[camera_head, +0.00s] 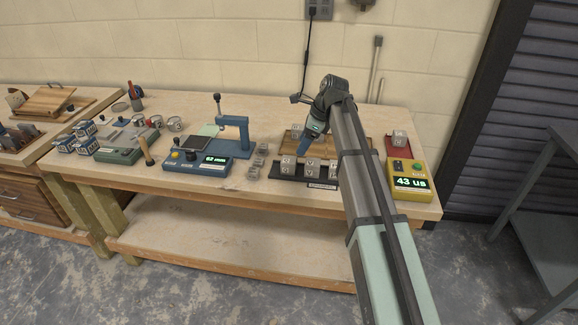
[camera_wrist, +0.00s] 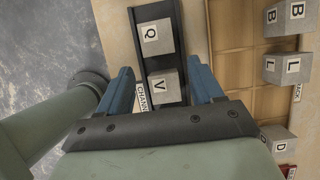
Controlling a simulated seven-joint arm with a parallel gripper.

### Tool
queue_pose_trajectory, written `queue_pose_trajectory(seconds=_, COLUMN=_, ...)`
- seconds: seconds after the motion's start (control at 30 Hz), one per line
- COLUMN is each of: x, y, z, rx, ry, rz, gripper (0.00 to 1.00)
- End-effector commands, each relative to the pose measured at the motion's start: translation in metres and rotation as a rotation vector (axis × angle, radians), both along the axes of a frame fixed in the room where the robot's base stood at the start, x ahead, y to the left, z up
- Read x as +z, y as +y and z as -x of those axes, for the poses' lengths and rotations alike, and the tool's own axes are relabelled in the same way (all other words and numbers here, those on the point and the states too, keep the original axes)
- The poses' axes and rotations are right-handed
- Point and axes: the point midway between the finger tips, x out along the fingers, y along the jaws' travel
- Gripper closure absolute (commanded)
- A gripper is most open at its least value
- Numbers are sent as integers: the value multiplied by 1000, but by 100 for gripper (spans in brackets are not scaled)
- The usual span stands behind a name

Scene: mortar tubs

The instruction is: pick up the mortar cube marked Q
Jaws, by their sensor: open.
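The grey cube marked Q (camera_wrist: 154,37) sits in a dark channel (camera_wrist: 135,25) in the wrist view. A cube marked V (camera_wrist: 164,87) sits just below it in the same channel. My gripper (camera_wrist: 162,78) is open and empty, its blue fingers on either side of the channel, nearer V than Q. Q lies beyond the fingertips in the picture.
At right are a yellow meter (camera_head: 411,184) and a red tray (camera_head: 390,150) with cubes. Left are loose cubes (camera_head: 257,161) and a blue press (camera_head: 235,135).

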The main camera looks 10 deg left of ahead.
Motion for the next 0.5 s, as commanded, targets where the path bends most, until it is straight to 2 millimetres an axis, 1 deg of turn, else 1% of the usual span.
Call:
queue_pose_trajectory(seconds=0.03, x=-9, y=4, z=1, rx=1, ry=3, rz=1, gripper=34)
queue_pose_trajectory(seconds=0.1, x=-20, y=8, z=1, rx=2, ry=1, rz=1, gripper=34)
queue_pose_trajectory(seconds=0.2, x=-31, y=13, z=1, rx=3, ry=1, rz=1, gripper=34)
queue_pose_trajectory(seconds=0.3, x=-38, y=16, z=1, rx=3, ry=1, rz=1, gripper=34)
queue_pose_trajectory(seconds=0.5, x=-43, y=19, z=1, rx=2, ry=-1, rz=0, gripper=34)
